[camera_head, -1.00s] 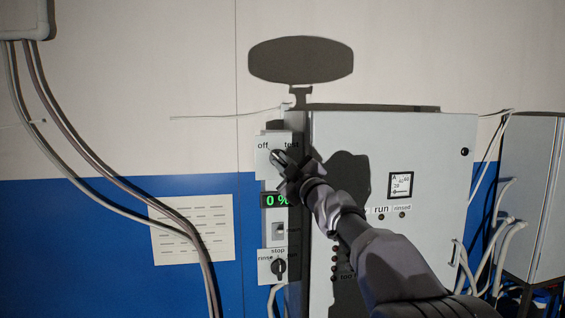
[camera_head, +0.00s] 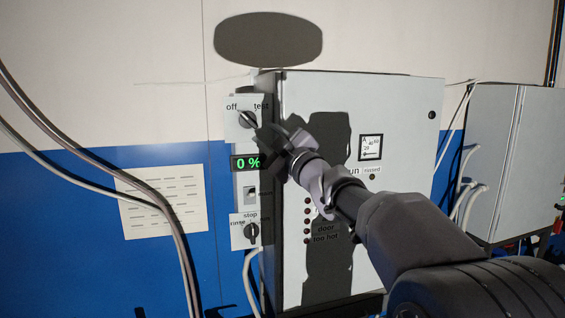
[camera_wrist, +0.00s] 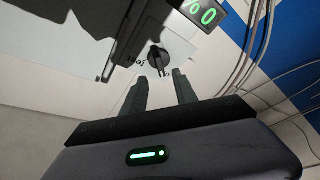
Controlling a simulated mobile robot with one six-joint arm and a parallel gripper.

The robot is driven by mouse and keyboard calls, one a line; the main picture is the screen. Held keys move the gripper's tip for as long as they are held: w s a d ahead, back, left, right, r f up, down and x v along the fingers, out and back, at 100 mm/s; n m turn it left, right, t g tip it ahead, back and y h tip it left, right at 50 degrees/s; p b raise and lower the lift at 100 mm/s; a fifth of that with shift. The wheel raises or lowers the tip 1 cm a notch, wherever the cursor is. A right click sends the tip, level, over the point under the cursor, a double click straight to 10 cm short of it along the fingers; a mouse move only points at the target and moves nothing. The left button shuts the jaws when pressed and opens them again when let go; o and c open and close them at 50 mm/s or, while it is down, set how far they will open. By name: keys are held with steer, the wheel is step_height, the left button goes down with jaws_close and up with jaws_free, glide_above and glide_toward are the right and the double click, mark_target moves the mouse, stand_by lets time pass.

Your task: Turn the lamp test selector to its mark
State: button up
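The lamp test selector (camera_head: 248,119) is a dark round knob on a pale plate, with "off" at its upper left and "test" at its upper right. In the head view its bar slants from upper left to lower right; which end is the pointer is too small to tell. My gripper (camera_head: 268,138) is to the lower right of the knob, its tips dark and blurred against shadow. In the wrist view the selector (camera_wrist: 158,59) lies just beyond and between the fingertips. My gripper (camera_wrist: 161,78) is open there, with a gap between two parallel fingers and nothing held.
Below the selector are a green "0 %" display (camera_head: 248,163), a small switch (camera_head: 251,193) and a rinse/stop knob (camera_head: 252,231). The grey cabinet (camera_head: 405,110) stands close on the right. Cables (camera_head: 130,180) hang at the left.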

steer(key=b+v, duration=0.2)
steer(key=v, duration=0.7)
steer(key=shift+s, duration=0.1)
